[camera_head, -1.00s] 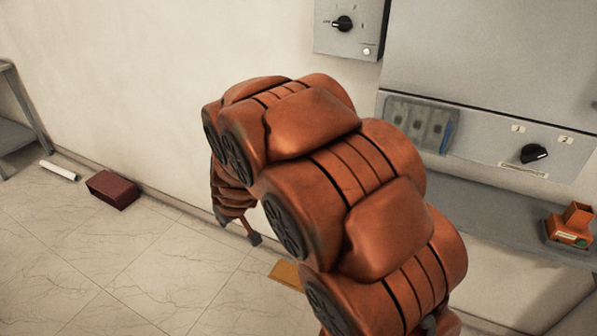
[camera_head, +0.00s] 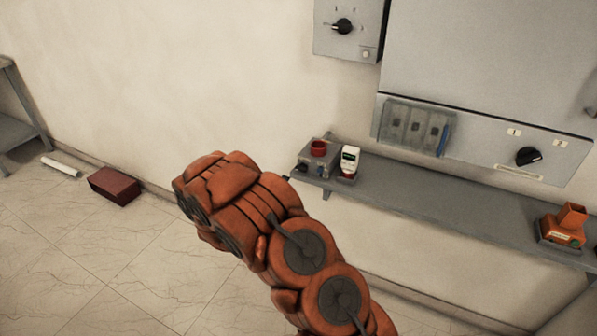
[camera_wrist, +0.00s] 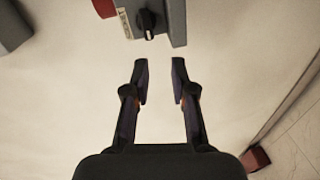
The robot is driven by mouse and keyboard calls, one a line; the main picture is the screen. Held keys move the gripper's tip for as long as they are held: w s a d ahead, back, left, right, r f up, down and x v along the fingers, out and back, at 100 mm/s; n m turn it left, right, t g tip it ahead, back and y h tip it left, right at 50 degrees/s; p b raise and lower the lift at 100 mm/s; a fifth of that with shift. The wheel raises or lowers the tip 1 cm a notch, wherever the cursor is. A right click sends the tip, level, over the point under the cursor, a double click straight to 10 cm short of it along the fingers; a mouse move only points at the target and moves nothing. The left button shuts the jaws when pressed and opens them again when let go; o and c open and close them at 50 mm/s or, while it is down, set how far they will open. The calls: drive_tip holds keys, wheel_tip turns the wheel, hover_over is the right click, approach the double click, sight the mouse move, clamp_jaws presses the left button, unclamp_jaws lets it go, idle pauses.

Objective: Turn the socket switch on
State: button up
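A small grey box with a red round socket (camera_head: 319,147) on it sits at the left end of the shelf. A dark knob (camera_head: 302,167) shows at its lower left side. In the wrist view, a grey box with a black knob (camera_wrist: 147,22) and a pale label is at the top, ahead of my fingertips, with a red part at its left. It resembles the socket box, but I cannot be sure. My gripper (camera_wrist: 160,78) is open and empty, its fingers apart from the box. In the head view my arm hides the gripper.
A grey wall box (camera_head: 348,28) has a black rotary knob. A large cabinet (camera_head: 487,60) with another knob hangs above the shelf (camera_head: 430,195). A white device (camera_head: 349,160) stands beside the socket box; an orange device (camera_head: 565,228) is far right. A dark red brick (camera_head: 115,186) lies on the floor.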

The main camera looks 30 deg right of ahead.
sight(300, 170)
drive_tip(key=shift+n+h, duration=0.4)
drive_tip(key=shift+h, duration=0.4)
drive_tip(key=shift+s+d+p+x, duration=0.2)
drive_tip(key=shift+p+x, duration=0.3)
drive_tip(key=shift+x, duration=0.85)
drive_tip(key=shift+s+d+p+x, duration=0.15)
drive_tip(key=shift+s+p+x, duration=0.25)
drive_tip(key=shift+x, duration=0.95)
drive_tip(key=shift+s+d+p+x, duration=0.2)
drive_tip(key=shift+p+x, duration=0.35)
drive_tip(key=shift+x, duration=0.8)
drive_tip(key=shift+a+r, duration=0.1)
clamp_jaws()
